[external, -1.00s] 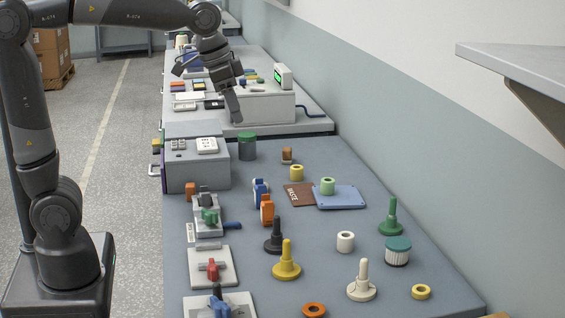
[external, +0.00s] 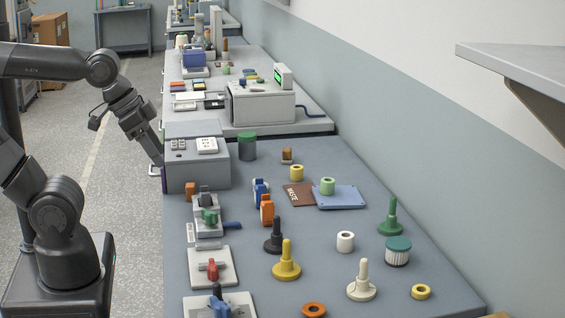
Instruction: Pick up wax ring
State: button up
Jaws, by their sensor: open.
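No ring is clearly marked as wax. A flat yellow ring (external: 421,292) lies at the front right of the bench, and an orange ring (external: 314,310) lies at the front edge of the picture. A taller yellow ring (external: 297,173) and a pale green one (external: 327,186) are farther back; the green one sits on a blue plate (external: 347,198). A white ring (external: 345,241) stands mid-bench. My gripper (external: 157,164) is open, at the left side of the grey box, far from these rings. Its fingertips are small and partly merge with the box edge.
The grey box (external: 197,175) stands at the bench's back left. Black (external: 275,238), yellow (external: 286,264), white (external: 361,283) and green (external: 391,218) upright pegs stand among the rings. Switches line the left edge. A shelf (external: 520,65) juts from the right wall.

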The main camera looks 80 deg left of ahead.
jog(key=shift+o, duration=0.4)
jog(key=w+r+g, duration=0.1)
jog(key=w+r, duration=0.2)
jog(key=w, duration=0.8)
jog(key=n+g, duration=0.2)
jog(key=g, duration=0.3)
send_over(346, 235)
notch_tip(346, 235, down, 15)
jog(key=f, duration=0.5)
jog(key=shift+d+f, duration=0.4)
jog(key=shift+s+d+f, duration=0.1)
jog(key=shift+f, duration=1.3)
jog(key=shift+s+d+f, duration=0.1)
jog(key=shift+f, duration=1.25)
